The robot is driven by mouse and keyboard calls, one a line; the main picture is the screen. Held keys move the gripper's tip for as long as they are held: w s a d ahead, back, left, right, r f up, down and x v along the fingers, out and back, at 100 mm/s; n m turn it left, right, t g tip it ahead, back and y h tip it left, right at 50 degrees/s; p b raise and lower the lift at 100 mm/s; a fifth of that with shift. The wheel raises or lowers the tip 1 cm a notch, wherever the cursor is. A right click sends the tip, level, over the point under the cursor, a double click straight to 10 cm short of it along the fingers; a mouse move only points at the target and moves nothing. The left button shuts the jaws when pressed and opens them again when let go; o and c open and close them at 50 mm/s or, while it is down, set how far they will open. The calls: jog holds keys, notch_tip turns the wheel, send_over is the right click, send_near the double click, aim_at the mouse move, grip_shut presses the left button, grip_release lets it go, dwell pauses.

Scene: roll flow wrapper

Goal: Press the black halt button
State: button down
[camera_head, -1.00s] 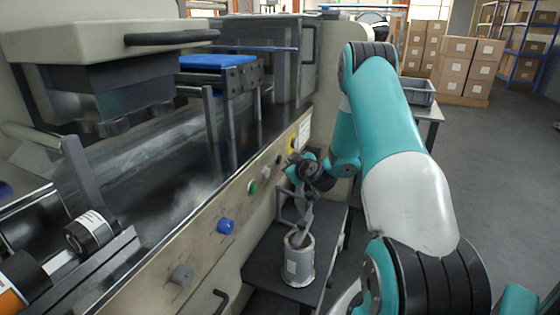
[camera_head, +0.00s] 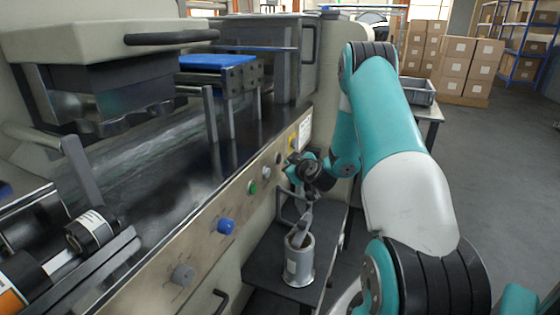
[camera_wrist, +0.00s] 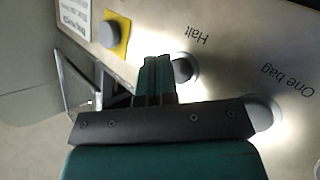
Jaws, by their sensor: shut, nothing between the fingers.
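The black halt button (camera_wrist: 182,68) is a dark round knob on the machine's light panel, under the printed word "Halt" in the wrist view. In the head view it is a small dark knob (camera_head: 278,158) on the sloping panel. My gripper (camera_wrist: 154,62) is shut and empty. In the wrist view its fingertips appear just left of the halt button and overlap its edge; I cannot tell whether they touch it. In the head view my gripper (camera_head: 290,164) is close to the panel beside that knob.
A "One bag" button (camera_wrist: 264,112) sits right of the halt button, and a knob on a yellow square (camera_wrist: 114,36) sits left. Green (camera_head: 252,187) and blue (camera_head: 226,226) knobs line the panel. A grey canister (camera_head: 299,262) stands on the shelf below.

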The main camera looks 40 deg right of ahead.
dwell(0.4)
jog(key=shift+w+a, duration=0.15)
jog(key=shift+w, duration=0.25)
jog(key=shift+w+a, duration=0.2)
jog(key=shift+w, duration=0.2)
dwell(0.6)
jog(key=shift+s, duration=0.1)
jog(key=shift+s+d+b, duration=0.3)
jog(key=shift+s+b, duration=0.4)
jog(key=shift+b, duration=0.2)
